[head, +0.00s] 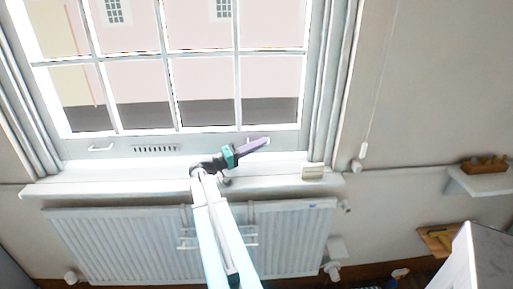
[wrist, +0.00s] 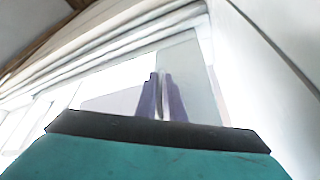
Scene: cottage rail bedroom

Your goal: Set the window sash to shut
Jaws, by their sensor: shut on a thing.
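The white window sash (head: 205,142) has several panes and fills the upper left of the head view. Its bottom rail lies just above the white sill (head: 110,180); I cannot tell whether a gap remains between them. A left sash handle (head: 101,148) and a slotted vent are on the rail. My gripper (head: 262,142), with purple fingers, is at the right sash handle (head: 249,139), which the fingers mostly cover. The fingers are close together, shut on that handle.
A white radiator (head: 110,245) hangs below the sill. A small cream box (head: 313,172) sits at the sill's right end. A blind cord (head: 369,120) hangs on the wall to the right. A wall shelf (head: 485,182) holds a brown object (head: 484,164).

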